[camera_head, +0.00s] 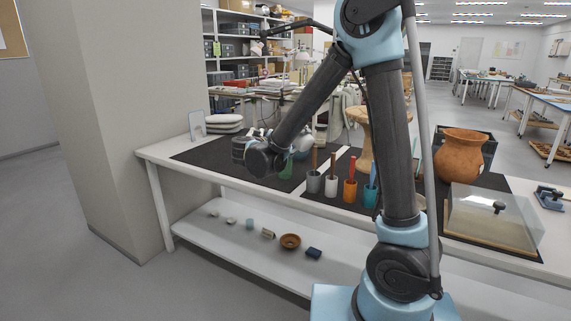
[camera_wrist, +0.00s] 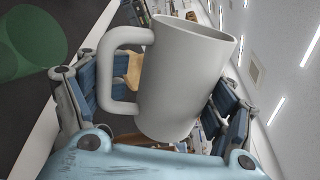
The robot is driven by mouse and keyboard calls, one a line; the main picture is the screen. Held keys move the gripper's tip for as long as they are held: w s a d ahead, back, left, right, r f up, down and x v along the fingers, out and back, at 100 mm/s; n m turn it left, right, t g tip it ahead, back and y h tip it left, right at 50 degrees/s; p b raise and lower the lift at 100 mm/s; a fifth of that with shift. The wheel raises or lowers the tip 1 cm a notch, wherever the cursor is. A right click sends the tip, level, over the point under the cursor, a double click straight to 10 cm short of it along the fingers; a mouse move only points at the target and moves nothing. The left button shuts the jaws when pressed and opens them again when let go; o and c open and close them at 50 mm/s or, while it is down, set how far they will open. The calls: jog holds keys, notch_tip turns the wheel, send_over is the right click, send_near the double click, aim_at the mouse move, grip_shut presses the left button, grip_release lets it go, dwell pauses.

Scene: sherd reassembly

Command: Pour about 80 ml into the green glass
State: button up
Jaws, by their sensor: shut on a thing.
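A white mug (camera_wrist: 182,80) fills the middle of the wrist view, its handle at the left and its rim towards the top. My gripper (camera_wrist: 165,125) is shut on the mug's body, with a finger on either side. The table lies at the left of that view and ceiling lamps at the right, so the mug looks strongly tilted. The green glass (camera_wrist: 28,42) is at the upper left, apart from the mug and partly cut off. In the head view the green glass (camera_head: 286,171) stands on a dark mat, partly hidden by my arm. The mug's contents are hidden.
Several tool-filled cups, including an orange one (camera_head: 350,191) and a teal one (camera_head: 370,194), stand right of the glass. A brown pot (camera_head: 459,156) and a clear-covered box (camera_head: 494,218) are farther right. The dark mat (camera_head: 208,153) is clear at the left.

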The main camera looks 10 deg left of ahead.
jog(key=shift+f, duration=0.1)
dwell(0.3)
jog(key=shift+f+n+p, duration=0.45)
jog(key=shift+f+n, duration=0.1)
jog(key=shift+n, duration=0.15)
jog(key=shift+s+d+f, duration=0.1)
jog(key=shift+s+f, duration=0.15)
jog(key=shift+s, duration=0.15)
dwell(0.6)
jog(key=shift+w+a+f+n+p, duration=0.2)
jog(key=shift+w+f+n+p, duration=0.05)
jog(key=shift+n+p, duration=0.1)
jog(key=shift+d+h, duration=0.15)
jog(key=shift+h, duration=0.15)
dwell(0.3)
jog(key=shift+f+n+g+p, duration=0.3)
jog(key=shift+n+p, duration=0.15)
jog(key=shift+n, duration=0.3)
dwell(0.5)
jog(key=shift+s+d, duration=0.1)
